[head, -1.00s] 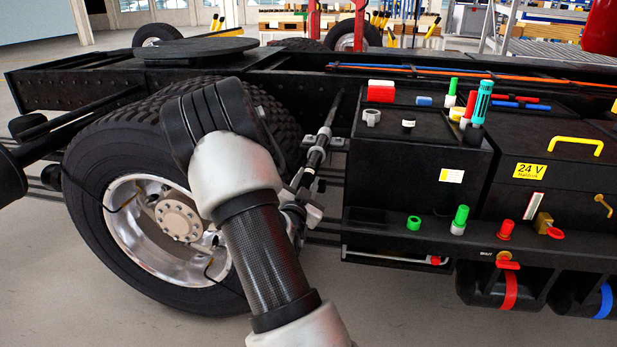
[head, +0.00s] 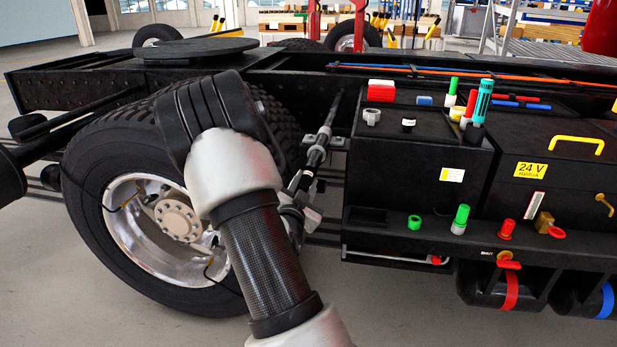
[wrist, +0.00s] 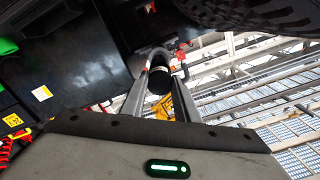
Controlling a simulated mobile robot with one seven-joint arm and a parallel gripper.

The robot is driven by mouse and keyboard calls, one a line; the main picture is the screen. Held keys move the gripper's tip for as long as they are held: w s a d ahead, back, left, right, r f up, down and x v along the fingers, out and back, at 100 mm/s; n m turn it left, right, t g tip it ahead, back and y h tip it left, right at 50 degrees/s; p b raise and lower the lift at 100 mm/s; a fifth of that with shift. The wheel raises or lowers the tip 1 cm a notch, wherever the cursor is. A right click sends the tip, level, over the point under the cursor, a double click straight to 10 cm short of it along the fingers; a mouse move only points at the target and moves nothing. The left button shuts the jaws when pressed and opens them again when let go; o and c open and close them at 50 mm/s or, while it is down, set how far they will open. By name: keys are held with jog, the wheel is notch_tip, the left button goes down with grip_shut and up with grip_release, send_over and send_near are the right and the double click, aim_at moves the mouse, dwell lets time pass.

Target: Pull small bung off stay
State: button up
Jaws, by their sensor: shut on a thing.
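The stay (head: 320,148) is a thin dark rod with light collars, running down at a slant right of the big wheel in the head view. My gripper (head: 303,212) is at its lower end, partly hidden by my arm. In the wrist view my gripper (wrist: 160,92) has its two grey fingers on either side of a dark round piece (wrist: 160,82), which appears to be the small bung. A pale ring shows just behind it, in line with the stay. I cannot tell whether the bung and stay still touch.
The large wheel (head: 88,212) stands close on the left, behind my arm. A black box (head: 400,170) with caps and small parts on top is close on the right. The black truck frame (head: 75,85) runs above. Open floor (head: 400,310) lies below.

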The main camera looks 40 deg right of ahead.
jog(key=shift+s+a, duration=0.15)
jog(key=shift+a, duration=0.05)
jog(key=shift+b+v, duration=0.6)
jog(key=shift+v, duration=1.85)
